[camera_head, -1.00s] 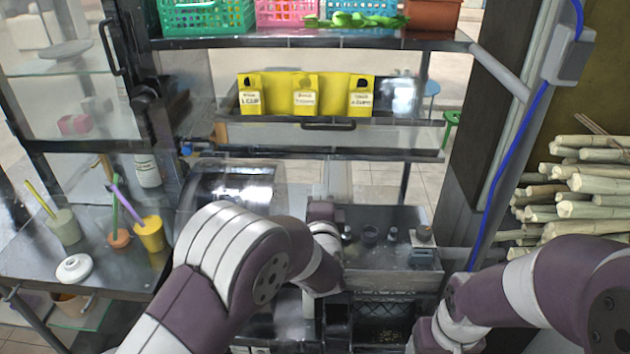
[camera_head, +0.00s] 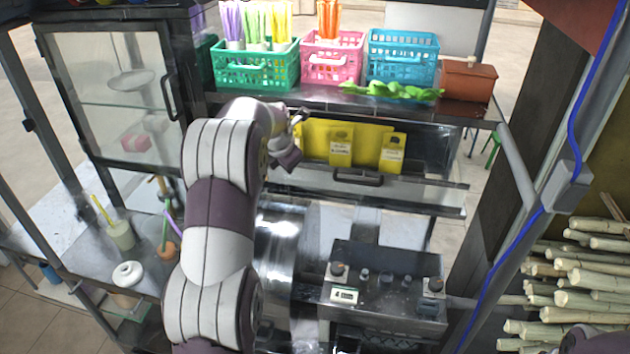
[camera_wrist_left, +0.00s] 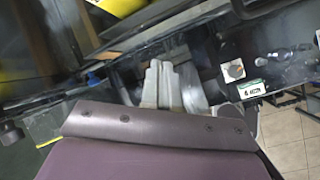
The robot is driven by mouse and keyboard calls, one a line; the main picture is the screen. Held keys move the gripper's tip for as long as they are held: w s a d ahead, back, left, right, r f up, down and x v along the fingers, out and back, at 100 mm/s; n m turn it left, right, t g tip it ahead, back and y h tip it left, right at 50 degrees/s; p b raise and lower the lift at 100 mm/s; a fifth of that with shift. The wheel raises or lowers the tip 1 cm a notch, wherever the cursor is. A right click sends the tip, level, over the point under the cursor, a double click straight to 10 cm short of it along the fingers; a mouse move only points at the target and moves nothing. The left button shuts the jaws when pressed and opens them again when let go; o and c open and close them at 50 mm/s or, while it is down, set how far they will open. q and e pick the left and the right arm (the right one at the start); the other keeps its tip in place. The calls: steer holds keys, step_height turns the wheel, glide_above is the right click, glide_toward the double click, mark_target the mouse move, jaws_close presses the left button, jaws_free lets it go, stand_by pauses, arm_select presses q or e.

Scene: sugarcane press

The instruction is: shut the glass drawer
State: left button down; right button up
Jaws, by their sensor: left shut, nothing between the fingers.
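The glass drawer (camera_head: 425,193) is the see-through box under the upper shelf, with a dark bar handle (camera_head: 357,177) on its front. Yellow cartons (camera_head: 340,146) with labels stand in it, and some are behind my arm. Its front juts out toward me below the shelf. My left gripper (camera_head: 297,128) is at the drawer's left end, partly hidden by my own wrist. In the left wrist view its grey fingers (camera_wrist_left: 162,84) are together and empty, near dark edges. I cannot tell whether they touch the drawer. My right gripper is out of view.
Green (camera_head: 255,66), pink (camera_head: 331,60) and blue (camera_head: 402,58) baskets stand on the shelf above. A glass-door cabinet (camera_head: 118,95) stands at left. The press's control panel (camera_head: 385,285) is below, and cane stalks (camera_head: 580,275) are stacked at right.

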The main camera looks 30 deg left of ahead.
arm_select(q)
steer(key=w+f+n+p, duration=0.1)
steer(key=f+n+p, duration=0.1)
steer(key=f, duration=0.1)
steer(key=w+f+n+g+p, duration=0.1)
steer(key=f+n+p, duration=0.2)
steer(key=f, duration=0.1)
steer(key=w+f+n+p, duration=0.1)
steer(key=f+n+p, duration=0.1)
steer(key=f, duration=0.1)
steer(key=shift+w+a+f+g+h+p, duration=0.15)
steer(key=shift+w+a+g+h+p, duration=0.15)
steer(key=shift+w+a, duration=0.1)
steer(key=shift+w+f, duration=0.15)
steer(key=shift+w, duration=0.45)
